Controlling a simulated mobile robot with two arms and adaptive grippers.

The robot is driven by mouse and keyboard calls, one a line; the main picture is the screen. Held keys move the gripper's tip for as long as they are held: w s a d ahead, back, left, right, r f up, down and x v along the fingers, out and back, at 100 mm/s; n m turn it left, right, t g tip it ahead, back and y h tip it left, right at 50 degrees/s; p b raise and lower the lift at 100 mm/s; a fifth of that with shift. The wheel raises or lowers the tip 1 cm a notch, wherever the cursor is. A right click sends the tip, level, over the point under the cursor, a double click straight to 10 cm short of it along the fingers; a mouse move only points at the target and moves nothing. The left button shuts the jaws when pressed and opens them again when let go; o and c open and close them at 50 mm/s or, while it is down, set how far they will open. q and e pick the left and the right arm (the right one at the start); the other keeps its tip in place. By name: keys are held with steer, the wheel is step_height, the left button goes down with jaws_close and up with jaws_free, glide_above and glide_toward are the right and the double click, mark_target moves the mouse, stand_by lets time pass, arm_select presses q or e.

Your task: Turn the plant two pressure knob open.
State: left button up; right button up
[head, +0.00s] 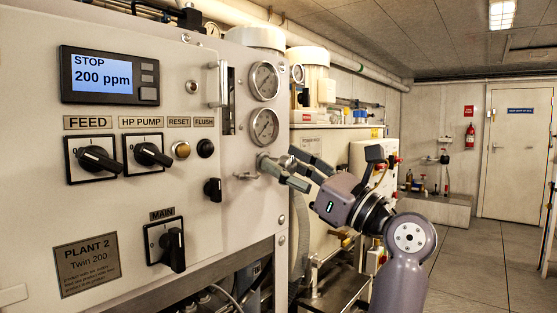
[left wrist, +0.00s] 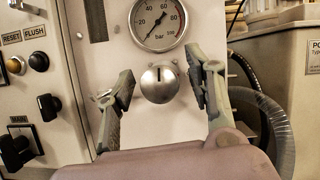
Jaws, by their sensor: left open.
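The plant two pressure knob (left wrist: 158,84) is a round metal knob with a dark, nearly upright slot mark, below a pressure gauge in the left wrist view. My left gripper (left wrist: 160,78) is open, one finger on each side of the knob, with visible gaps at both sides. In the head view my left gripper (head: 279,160) reaches the right edge of the plant 2 panel (head: 120,215), below the lower gauge (head: 264,127). There the fingers partly cover the knob area, so the knob is hard to make out. My right gripper is not in view.
The panel carries a display (head: 98,75), black FEED (head: 95,159) and HP PUMP (head: 150,155) switches and a MAIN switch (head: 173,248). A grey corrugated hose (left wrist: 275,130) hangs right of the gripper. Open floor (head: 480,260) lies to the right.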

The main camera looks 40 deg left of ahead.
arm_select(q)
steer(key=shift+c, duration=0.4)
jaws_close()
stand_by(0.4)
